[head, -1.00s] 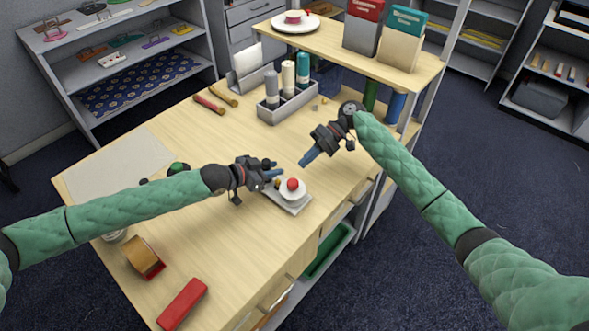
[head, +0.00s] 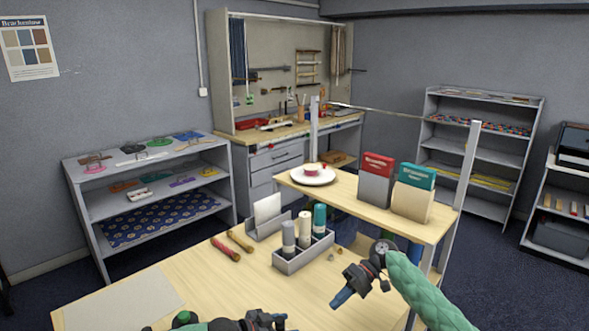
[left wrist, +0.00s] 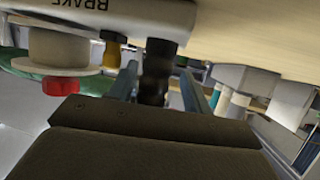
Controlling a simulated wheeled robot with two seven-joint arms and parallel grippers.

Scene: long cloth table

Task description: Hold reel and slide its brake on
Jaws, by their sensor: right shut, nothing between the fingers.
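The reel shows in the left wrist view, upside down, with a pale spool (left wrist: 58,52), a red knob (left wrist: 61,87) and a grey base plate (left wrist: 150,17) lettered BRAKE. A small amber knob (left wrist: 112,50) sits beside the spool. My left gripper (left wrist: 160,85) is open, its blue fingers on either side of a dark upright post (left wrist: 155,70) with gaps visible. In the head view the reel is out of frame, and my left gripper (head: 268,319) shows only at the bottom edge. My right gripper (head: 341,299) is shut and empty above the table's right part.
A grey caddy (head: 300,258) with several bottles stands on the table (head: 225,285). A red tool (head: 225,249) and a wooden one (head: 240,240) lie left of it. A raised shelf (head: 345,200) holds a plate (head: 313,176) and two boxes. A pale sheet (head: 120,302) lies front left.

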